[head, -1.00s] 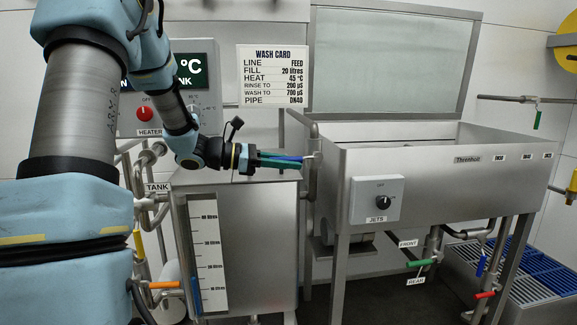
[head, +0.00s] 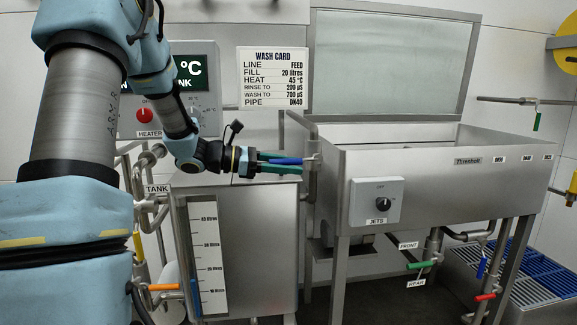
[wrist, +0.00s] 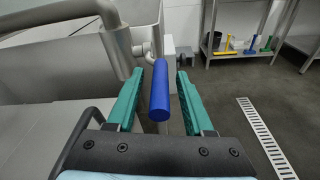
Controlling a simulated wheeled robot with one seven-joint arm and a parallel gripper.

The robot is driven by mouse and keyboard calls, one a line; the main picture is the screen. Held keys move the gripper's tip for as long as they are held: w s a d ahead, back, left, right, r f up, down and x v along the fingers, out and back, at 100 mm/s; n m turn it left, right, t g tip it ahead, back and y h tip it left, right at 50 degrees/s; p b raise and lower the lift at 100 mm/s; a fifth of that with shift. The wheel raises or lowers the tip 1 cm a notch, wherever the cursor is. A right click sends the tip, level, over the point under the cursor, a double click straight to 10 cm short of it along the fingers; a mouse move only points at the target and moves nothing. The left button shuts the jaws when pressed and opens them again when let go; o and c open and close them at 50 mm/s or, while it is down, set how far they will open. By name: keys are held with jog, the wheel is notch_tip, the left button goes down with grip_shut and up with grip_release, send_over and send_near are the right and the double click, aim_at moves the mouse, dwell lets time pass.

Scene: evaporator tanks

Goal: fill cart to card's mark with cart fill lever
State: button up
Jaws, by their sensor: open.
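The wash card (head: 273,77) reads FILL 20 litres. A blue lever handle (head: 287,161) extends from the pipe fitting left of the sink; I take it as the cart fill lever. In the wrist view the handle (wrist: 160,92) lies between my two teal fingers, with a gap on each side. My gripper (head: 298,163) is open around it. The steel cart (head: 262,245) stands below, with a litre scale (head: 209,255) on its front.
A steel sink (head: 410,175) with a JETS knob (head: 381,202) stands to the right. An orange lever (head: 163,287) is left of the cart. In the wrist view a steel pipe (wrist: 115,40) rises close to the left finger.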

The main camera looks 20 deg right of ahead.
jog(key=a+r, duration=0.1)
jog(key=a, duration=0.9)
jog(key=shift+w+a+r+p, duration=0.3)
jog(key=shift+w+a+p, duration=0.05)
jog(key=shift+w, duration=0.1)
jog(key=s+a+f+m+g+y, duration=0.1)
jog(key=s+a+f+m+y, duration=0.35)
jog(key=s+f+y, duration=0.5)
jog(key=s+a+f+m+t+y, duration=0.2)
jog(key=s+a+f+m+y, duration=0.1)
jog(key=a+m, duration=0.25)
jog(key=s+a+f+m+t+y, duration=0.2)
jog(key=s+a+f+m+y, duration=0.15)
jog(key=a+m, duration=0.2)
notch_tip(320, 180, up, 21)
jog(key=p, duration=2)
jog(key=shift+w+d+p, duration=0.2)
jog(key=shift+w+p, duration=0.05)
jog(key=shift+p, duration=0.05)
jog(key=shift+f+m, duration=0.1)
jog(key=shift+m, duration=0.15)
